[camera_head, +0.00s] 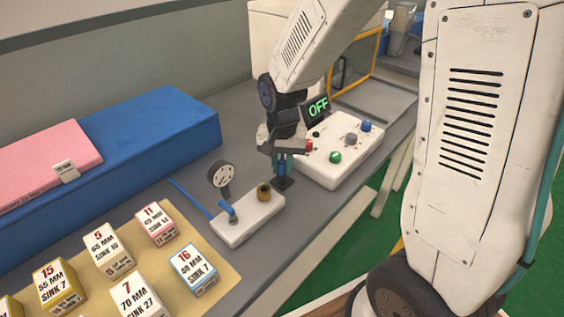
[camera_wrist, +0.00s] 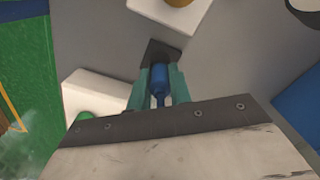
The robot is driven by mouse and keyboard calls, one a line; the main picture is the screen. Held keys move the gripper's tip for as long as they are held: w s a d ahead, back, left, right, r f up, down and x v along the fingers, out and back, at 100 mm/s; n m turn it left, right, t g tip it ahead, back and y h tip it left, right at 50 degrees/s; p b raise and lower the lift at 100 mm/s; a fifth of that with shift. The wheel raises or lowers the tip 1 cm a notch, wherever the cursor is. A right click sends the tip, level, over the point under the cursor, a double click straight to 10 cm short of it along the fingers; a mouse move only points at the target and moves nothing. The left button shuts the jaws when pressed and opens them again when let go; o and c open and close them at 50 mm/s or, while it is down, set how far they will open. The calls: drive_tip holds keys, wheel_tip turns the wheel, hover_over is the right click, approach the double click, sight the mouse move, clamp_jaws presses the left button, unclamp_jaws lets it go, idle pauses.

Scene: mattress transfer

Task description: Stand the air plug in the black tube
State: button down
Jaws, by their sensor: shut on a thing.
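My gripper (camera_head: 281,162) has teal fingers and points down beside the white gauge block. It is shut on the blue air plug (camera_head: 282,171), which also shows between the fingers (camera_wrist: 160,84) in the wrist view. The plug looks upright. Directly below it is a dark, square-based piece on the grey table, seemingly the black tube (camera_head: 284,184); it also shows just past the fingertips in the wrist view (camera_wrist: 160,50). The plug's lower end is hidden, so I cannot tell whether it is inside the tube or just above it.
A white block (camera_head: 246,220) with a brass socket (camera_head: 264,193) and a gauge (camera_head: 221,175) stands close on the left. A white control box (camera_head: 342,165) with coloured buttons and an OFF display (camera_head: 318,107) is close on the right. Labelled blocks stand on a tan mat (camera_head: 225,278).

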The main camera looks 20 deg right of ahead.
sight(282, 162)
drive_tip(key=c, duration=1.2)
unclamp_jaws()
drive_tip(key=shift+r, duration=0.1)
wheel_tip(282, 162, up, 8)
drive_tip(key=shift+f, duration=0.15)
